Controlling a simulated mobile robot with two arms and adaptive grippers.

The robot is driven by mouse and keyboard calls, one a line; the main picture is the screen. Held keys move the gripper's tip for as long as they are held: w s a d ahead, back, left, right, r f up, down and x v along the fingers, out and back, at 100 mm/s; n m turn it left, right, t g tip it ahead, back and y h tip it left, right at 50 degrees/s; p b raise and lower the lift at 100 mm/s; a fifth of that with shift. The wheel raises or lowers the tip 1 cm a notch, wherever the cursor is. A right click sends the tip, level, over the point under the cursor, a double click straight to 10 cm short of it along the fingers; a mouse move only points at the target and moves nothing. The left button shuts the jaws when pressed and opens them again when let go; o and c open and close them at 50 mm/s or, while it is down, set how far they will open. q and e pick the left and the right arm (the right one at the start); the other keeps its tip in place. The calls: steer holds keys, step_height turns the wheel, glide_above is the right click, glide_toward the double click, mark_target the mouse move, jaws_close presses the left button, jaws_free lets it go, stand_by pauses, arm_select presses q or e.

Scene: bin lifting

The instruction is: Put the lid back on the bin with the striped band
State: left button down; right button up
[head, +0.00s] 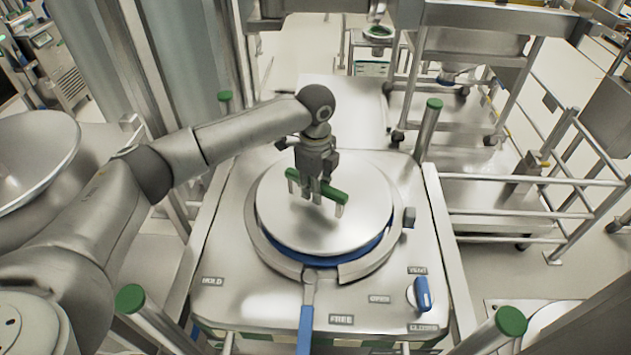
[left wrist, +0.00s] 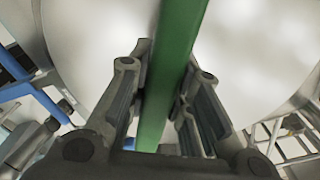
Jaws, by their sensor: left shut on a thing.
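The round metal lid (head: 290,225) has a green bar handle (head: 331,192) across its top. My left gripper (head: 318,190) is shut on that handle from above. In the left wrist view the green handle (left wrist: 172,70) runs between the two fingers (left wrist: 160,115). The lid sits over the round opening of the bin (head: 225,285), and a blue rim (head: 350,256) shows under its front right edge. I cannot tell whether the lid is fully seated. A striped band (head: 290,337) shows at the bin's lower front. My right gripper is not in view.
A clamp ring with a blue lever (head: 306,325) surrounds the opening. A blue knob (head: 422,293) stands at the front right, near labels. Posts with green caps (head: 130,298) stand around the bin. Metal rails (head: 520,212) and a shelf rack lie to the right.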

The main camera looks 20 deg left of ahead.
arm_select(q)
steer(key=shift+w+f+b, duration=0.1)
steer(key=shift+f+b, duration=0.85)
steer(key=shift+b, duration=0.25)
steer(key=shift+f, duration=0.6)
steer(key=shift+f, duration=0.15)
steer(key=c, duration=1.6)
jaws_free()
steer(key=o, duration=0.4)
steer(key=shift+s+d, duration=0.1)
steer(key=shift+s, duration=0.1)
steer(key=shift+c, duration=0.2)
steer(key=shift+f, duration=0.3)
step_height(320, 180, up, 12)
steer(key=shift+r, duration=0.25)
steer(key=shift+f, duration=0.1)
